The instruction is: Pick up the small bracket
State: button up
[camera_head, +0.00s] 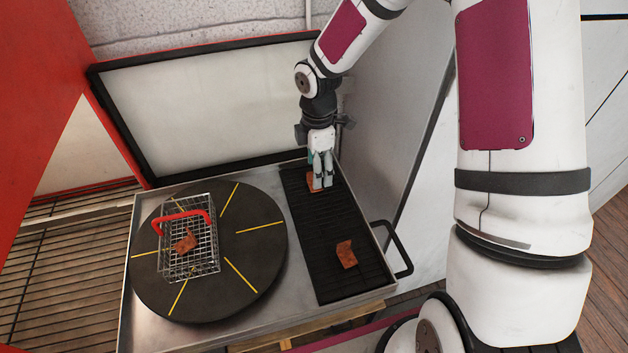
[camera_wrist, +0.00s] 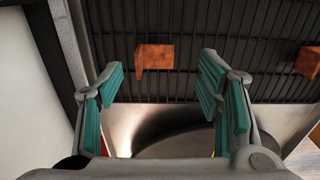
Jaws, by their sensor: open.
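A rusty orange-brown bracket (camera_head: 312,182) lies at the far end of the black ribbed mat (camera_head: 322,228). My gripper (camera_head: 320,184) points down right at this bracket and partly hides it. In the wrist view the same bracket (camera_wrist: 154,57) shows between and just beyond the two open teal-padded fingers (camera_wrist: 160,85), with nothing held. A second rusty bracket (camera_head: 346,254) lies nearer on the same mat, and it shows at the right edge of the wrist view (camera_wrist: 308,62). A third rusty piece (camera_head: 185,242) lies in the wire basket. I cannot tell which one is the small bracket by size.
The wire basket (camera_head: 213,262) with a red handle (camera_head: 183,217) stands on a black turntable (camera_head: 262,262) with yellow lines, left of the mat. A black-framed pale panel (camera_head: 215,112) rises behind the metal tray. A black handle (camera_head: 400,249) sticks out at the tray's right side.

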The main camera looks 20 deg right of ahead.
jog(key=shift+w+d+f+p, duration=0.1)
jog(key=shift+f+p, duration=0.05)
jog(key=shift+f, duration=0.9)
jog(key=shift+w+f+p, duration=0.1)
jog(key=shift+f+p, duration=0.05)
jog(key=shift+f, duration=0.9)
grip_shut()
